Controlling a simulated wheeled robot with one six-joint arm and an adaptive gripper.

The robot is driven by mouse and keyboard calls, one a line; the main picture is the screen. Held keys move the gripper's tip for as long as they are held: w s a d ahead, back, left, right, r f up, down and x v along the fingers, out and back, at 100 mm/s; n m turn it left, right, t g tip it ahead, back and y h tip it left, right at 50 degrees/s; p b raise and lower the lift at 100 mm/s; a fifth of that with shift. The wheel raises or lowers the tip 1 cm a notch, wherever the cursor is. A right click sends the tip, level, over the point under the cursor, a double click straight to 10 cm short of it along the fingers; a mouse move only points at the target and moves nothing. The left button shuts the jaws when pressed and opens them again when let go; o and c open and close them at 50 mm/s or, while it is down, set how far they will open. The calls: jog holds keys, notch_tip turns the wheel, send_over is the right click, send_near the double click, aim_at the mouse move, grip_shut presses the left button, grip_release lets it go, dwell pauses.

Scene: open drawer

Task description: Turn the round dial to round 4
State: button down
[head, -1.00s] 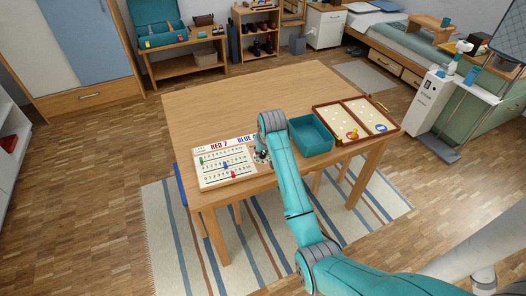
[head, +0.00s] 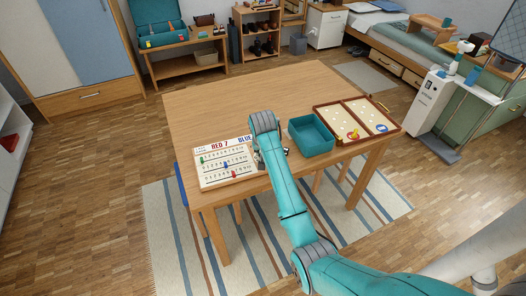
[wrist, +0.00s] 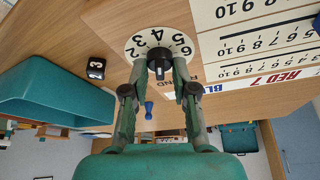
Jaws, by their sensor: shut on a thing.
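The round dial (wrist: 138,43) is a white disc with black numbers, lying by the scoreboard's edge in the wrist view. The numbers 2 to 6 show; the rest of the disc is hidden behind my fingers. A black knob (wrist: 159,54) stands at its middle. My gripper (wrist: 160,68) is shut on this knob, one finger on each side. I cannot tell which number the knob points to. In the head view my arm hides the dial and most of the gripper.
The scoreboard (head: 226,174) with "RED 7" and colored pegs is left of my arm. A teal tray (head: 312,137) and an open wooden game case (head: 342,139) are to the right. A black die (wrist: 96,68) and a blue pawn (wrist: 148,110) are near the dial. The table's back is clear.

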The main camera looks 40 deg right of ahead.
jog(key=c, duration=0.9)
grip_release()
jog(key=shift+c, duration=0.2)
jog(key=v, duration=1.2)
jog(key=shift+w, duration=0.1)
